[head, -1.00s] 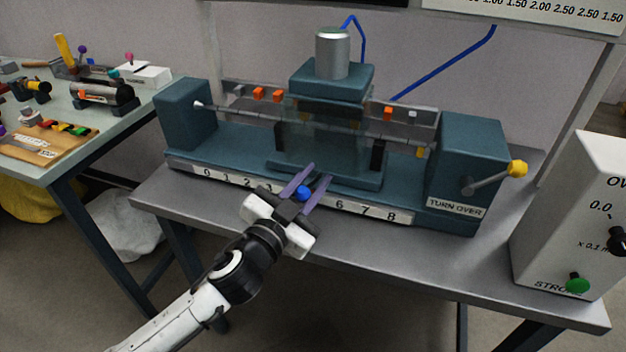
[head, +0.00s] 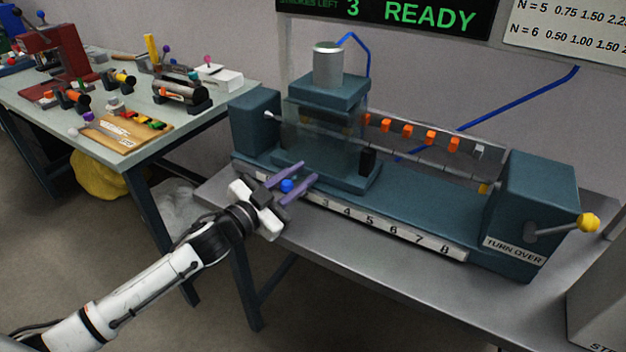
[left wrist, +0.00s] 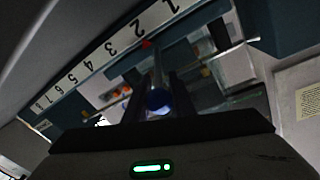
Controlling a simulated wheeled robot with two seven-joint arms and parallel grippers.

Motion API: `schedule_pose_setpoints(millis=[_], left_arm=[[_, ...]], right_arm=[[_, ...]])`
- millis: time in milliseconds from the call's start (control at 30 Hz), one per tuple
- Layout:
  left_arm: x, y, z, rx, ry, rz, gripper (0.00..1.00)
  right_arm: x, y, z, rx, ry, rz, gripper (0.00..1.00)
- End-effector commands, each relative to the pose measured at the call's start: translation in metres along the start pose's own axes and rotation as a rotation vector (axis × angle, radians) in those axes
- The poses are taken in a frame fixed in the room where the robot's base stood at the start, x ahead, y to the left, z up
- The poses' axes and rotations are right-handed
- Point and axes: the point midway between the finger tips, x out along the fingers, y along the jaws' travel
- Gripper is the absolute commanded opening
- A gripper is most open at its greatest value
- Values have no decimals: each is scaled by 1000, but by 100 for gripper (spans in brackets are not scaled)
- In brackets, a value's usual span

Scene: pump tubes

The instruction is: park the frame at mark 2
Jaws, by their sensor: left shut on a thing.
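The frame (head: 328,88) is a teal carriage with a clear guard and a silver cylinder (head: 328,62) on top. It stands toward the left end of the long teal base. My left gripper (head: 289,184) is shut on the frame's blue knob (head: 286,186) at its front. The white number strip (head: 395,230) shows 3 to 8 right of my gripper, which hides lower numbers. In the left wrist view, a red pointer (left wrist: 147,43) lies beside the strip (left wrist: 125,37), about level with the 2. The blue knob (left wrist: 158,99) shows between the fingers. My right gripper is out of view.
Orange blocks (head: 430,137) sit along the rail right of the frame. A yellow-knobbed lever (head: 587,222) is at the right end block. A display (head: 420,12) reads READY. A green bench (head: 110,152) with several parts stands left. The base right of the frame is clear.

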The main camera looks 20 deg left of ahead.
Motion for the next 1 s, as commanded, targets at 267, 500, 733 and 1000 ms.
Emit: schedule_pose_setpoints(millis=[267, 500, 733, 1000], left_arm=[[0, -7, 2, 3, -3, -7, 0], [0, -7, 2, 3, -4, -7, 41], [0, -5, 2, 1, -3, -4, 41], [-23, -3, 4, -1, -5, -2, 41]], right_arm=[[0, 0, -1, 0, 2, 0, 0], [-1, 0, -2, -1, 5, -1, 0], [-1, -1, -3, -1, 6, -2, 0], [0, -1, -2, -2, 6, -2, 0]])
